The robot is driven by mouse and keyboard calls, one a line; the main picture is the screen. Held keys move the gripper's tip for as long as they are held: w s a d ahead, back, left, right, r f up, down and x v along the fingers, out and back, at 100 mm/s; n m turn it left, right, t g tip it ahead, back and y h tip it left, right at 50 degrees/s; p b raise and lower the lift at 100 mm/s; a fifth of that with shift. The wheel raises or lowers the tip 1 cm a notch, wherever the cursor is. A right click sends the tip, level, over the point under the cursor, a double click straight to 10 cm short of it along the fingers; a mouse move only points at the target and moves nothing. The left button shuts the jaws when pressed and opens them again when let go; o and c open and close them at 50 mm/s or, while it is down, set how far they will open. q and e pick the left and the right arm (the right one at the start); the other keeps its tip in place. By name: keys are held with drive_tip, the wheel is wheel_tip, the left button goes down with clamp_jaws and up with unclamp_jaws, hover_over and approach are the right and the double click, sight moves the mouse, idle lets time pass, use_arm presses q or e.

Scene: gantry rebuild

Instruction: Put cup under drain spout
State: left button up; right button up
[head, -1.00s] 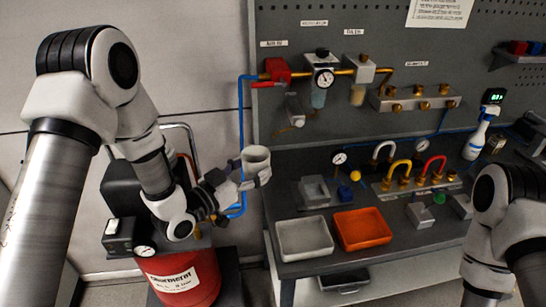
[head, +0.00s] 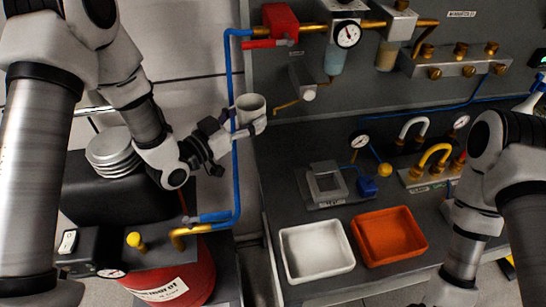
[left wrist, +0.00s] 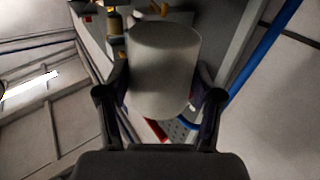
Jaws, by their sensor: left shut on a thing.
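A pale grey cup (head: 250,109) is held upright in my left gripper (head: 243,130), in front of the wall panel. The thin brass drain spout (head: 286,106) runs down and left from a grey valve block (head: 302,78) under the air line. Its lower end shows just right of the cup, apart from it in the head view; the depth between them is hard to tell. In the left wrist view the cup (left wrist: 163,70) fills the space between the two fingers and hides what is behind it. My right gripper is out of view.
A blue hose (head: 236,170) runs upright just behind and left of the cup. Above are a red valve (head: 280,20) and a gauge (head: 347,34). A white tray (head: 285,258) and an orange tray (head: 420,245) sit on the bench. A red tank (head: 192,275) stands below.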

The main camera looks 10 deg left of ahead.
use_arm(q)
drive_tip(key=shift+s+f+b, duration=0.1)
drive_tip(key=shift+f+b, duration=0.6)
drive_tip(key=shift+f, duration=0.25)
wheel_tip(320, 180, down, 14)
drive_tip(key=b, duration=1)
drive_tip(key=x, duration=0.8)
drive_tip(key=shift+a+r, duration=0.1)
drive_tip(key=shift+w+f+b, duration=0.2)
drive_tip(key=shift+f+b, duration=0.15)
drive_tip(key=shift+f, duration=0.35)
drive_tip(key=shift+f, duration=0.1)
drive_tip(key=o, duration=1)
drive_tip(key=shift+o, duration=0.2)
